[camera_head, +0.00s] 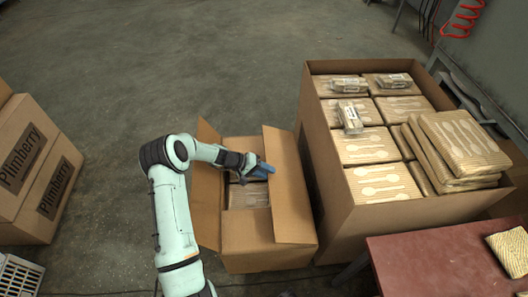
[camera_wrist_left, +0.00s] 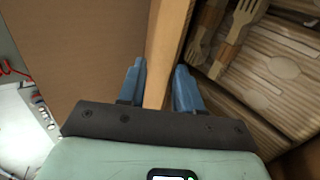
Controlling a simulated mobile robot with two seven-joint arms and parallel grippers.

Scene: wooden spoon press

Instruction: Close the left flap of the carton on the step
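The small open carton (camera_head: 262,237) stands left of the big carton in the head view, with paper-wrapped packs (camera_head: 250,195) inside. Its left flap (camera_head: 208,192) stands up and leans outward. Its right flap (camera_head: 290,190) also stands up. My left gripper (camera_head: 264,170) reaches over the carton, its blue fingers close to the right flap. In the left wrist view the fingers (camera_wrist_left: 158,85) are apart, with a strip of cardboard (camera_wrist_left: 160,70) showing between them. I cannot tell whether they touch it. Wooden cutlery packs (camera_wrist_left: 265,75) lie to its right. My right gripper is not in view.
A big open carton (camera_head: 398,219) full of packs stands close on the right. A red table (camera_head: 440,262) with a pack (camera_head: 510,250) is at the lower right. Printed cartons (camera_head: 40,165) stand at the far left. The floor (camera_head: 190,60) behind is clear.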

